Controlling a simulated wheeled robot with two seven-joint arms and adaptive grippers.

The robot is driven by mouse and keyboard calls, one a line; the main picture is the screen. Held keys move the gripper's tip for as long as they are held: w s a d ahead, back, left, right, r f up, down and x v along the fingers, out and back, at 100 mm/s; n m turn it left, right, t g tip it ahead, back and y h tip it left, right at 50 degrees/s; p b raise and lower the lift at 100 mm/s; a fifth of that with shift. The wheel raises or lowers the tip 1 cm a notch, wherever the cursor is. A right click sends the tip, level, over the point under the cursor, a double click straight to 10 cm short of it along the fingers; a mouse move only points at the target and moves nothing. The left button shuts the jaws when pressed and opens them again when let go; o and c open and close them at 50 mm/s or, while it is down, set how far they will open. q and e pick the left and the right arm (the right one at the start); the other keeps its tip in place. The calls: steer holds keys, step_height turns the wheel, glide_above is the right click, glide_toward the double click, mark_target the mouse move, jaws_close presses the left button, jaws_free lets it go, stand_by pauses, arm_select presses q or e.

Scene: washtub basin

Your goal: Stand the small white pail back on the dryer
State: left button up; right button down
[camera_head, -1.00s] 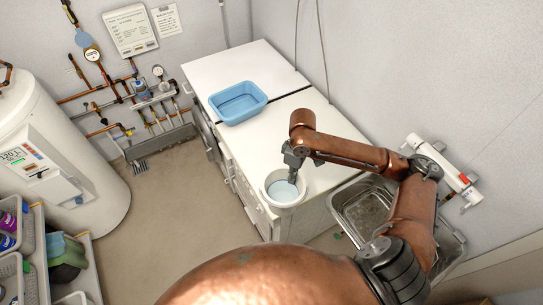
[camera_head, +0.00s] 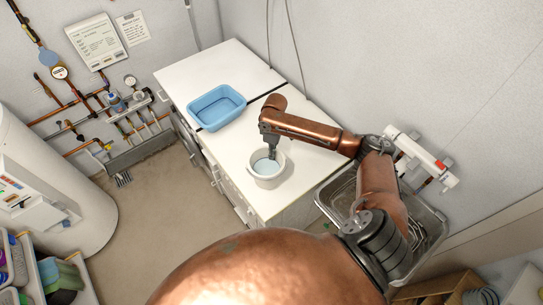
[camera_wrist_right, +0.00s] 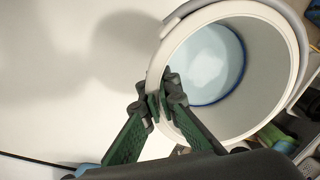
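The small white pail (camera_head: 279,178) is over the white top of the near machine (camera_head: 297,183), close to its front edge. The wrist view shows its pale rim (camera_wrist_right: 158,62) and whitish-blue bottom with a dark blue ring (camera_wrist_right: 205,60). My right gripper (camera_wrist_right: 165,103) is shut on the pail's rim, with one finger inside and one outside the wall. In the head view my right gripper (camera_head: 273,153) reaches down to the rim. A shadow lies apart from the pail on the white surface, so it looks held above it. My left gripper is not in view.
A blue basin (camera_head: 217,122) stands on the machine tops, beyond the pail. A metal sink (camera_head: 338,196) is at the right, and a white wall unit (camera_head: 425,158) hangs above it. Pipes and a tall white tank (camera_head: 50,190) stand at the left.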

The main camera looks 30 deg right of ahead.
step_height(320, 180, down, 6)
steer(key=w+d+p, duration=0.1)
steer(key=w, duration=0.1)
steer(key=shift+w, duration=0.3)
steer(key=c, duration=2.7)
jaws_free()
steer(key=shift+s+f, duration=0.1)
steer(key=shift+f, duration=0.05)
steer(key=o, duration=0.5)
steer(key=shift+o, duration=0.2)
steer(key=shift+d, duration=0.1)
step_height(320, 180, up, 12)
steer(key=b, duration=0.2)
steer(key=shift+w+d, duration=0.4)
steer(key=shift+d, duration=0.05)
